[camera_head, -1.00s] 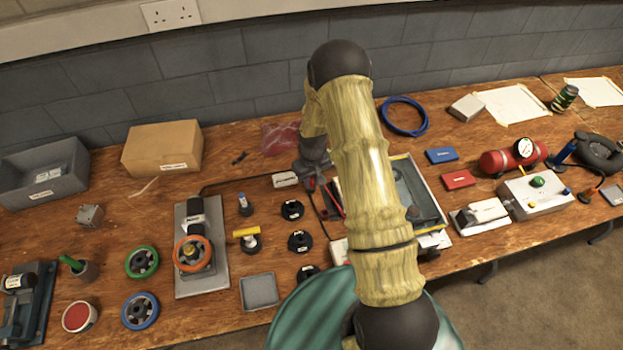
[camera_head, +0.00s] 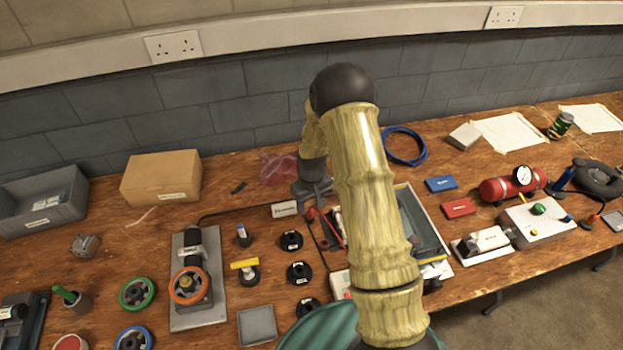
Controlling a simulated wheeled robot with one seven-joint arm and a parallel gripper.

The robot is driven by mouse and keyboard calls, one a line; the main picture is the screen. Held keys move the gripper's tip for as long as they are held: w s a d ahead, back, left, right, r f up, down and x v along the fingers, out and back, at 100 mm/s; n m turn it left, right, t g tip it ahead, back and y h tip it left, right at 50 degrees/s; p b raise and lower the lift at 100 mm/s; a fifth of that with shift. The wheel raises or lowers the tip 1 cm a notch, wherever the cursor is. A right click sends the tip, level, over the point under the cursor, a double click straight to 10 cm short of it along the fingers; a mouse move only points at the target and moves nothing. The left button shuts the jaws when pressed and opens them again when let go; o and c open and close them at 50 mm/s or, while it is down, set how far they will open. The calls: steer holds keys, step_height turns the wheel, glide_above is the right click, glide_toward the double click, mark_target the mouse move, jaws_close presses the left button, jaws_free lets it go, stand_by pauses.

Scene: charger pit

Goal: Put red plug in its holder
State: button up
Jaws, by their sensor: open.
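My gripper (camera_head: 313,191) is dark grey and hangs from the far end of my arm, near the back of the bench. It is open and looks empty, though its fingertips are hard to make out. A small red piece (camera_head: 311,214), which may be the red plug, shows just below the gripper. A red lead or rod (camera_head: 333,231) lies close by to its right, beside the tray. Whether the gripper touches either one I cannot tell. I cannot pick out the plug's holder for certain; my arm hides part of this area.
A yellow-edged tray (camera_head: 440,246) lies partly behind my arm. A small labelled block (camera_head: 284,209) and several black round pieces (camera_head: 299,272) stand to the left. A grey plate (camera_head: 212,315) with an orange wheel is farther left. A cardboard box (camera_head: 162,178) stands behind.

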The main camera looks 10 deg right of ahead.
mark_target(312, 213)
step_height(312, 213, up, 14)
steer(key=b, duration=0.1)
steer(key=shift+s+f, duration=0.25)
stand_by(0.6)
steer(key=s+r+m, duration=0.1)
steer(key=s+r, duration=0.2)
steer(key=s, duration=0.3)
steer(key=s+r+m+t, duration=0.1)
steer(key=s+r, duration=0.2)
steer(key=s, duration=0.4)
steer(key=s+r+m+t+p, duration=0.1)
steer(key=s+r, duration=0.1)
steer(key=s, duration=0.5)
steer(key=shift+r, duration=0.4)
